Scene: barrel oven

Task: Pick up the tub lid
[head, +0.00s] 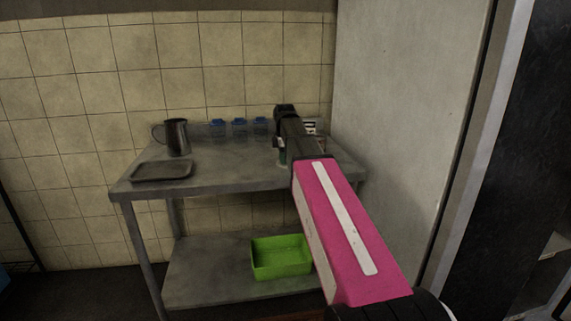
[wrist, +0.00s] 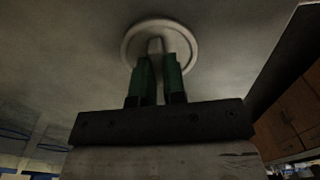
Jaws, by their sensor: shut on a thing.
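The tub lid (wrist: 130,50) is a round, pale disc with a raised rim and a small upright grip at its middle, seen in the wrist view. My gripper (wrist: 159,66) has its two green fingers shut on this grip, one on each side. The lid's face lies against or just off a grey surface; I cannot tell whether it touches. In the head view my gripper (head: 283,158) is over the right part of the steel table (head: 225,175), and my arm mostly hides the lid there.
A metal jug (head: 176,138) and a dark shallow tray (head: 162,170) stand at the table's left. Several small blue-topped containers (head: 239,128) line the back. A green bin (head: 281,258) sits on the lower shelf. A pale wall panel (head: 400,110) rises close on the right.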

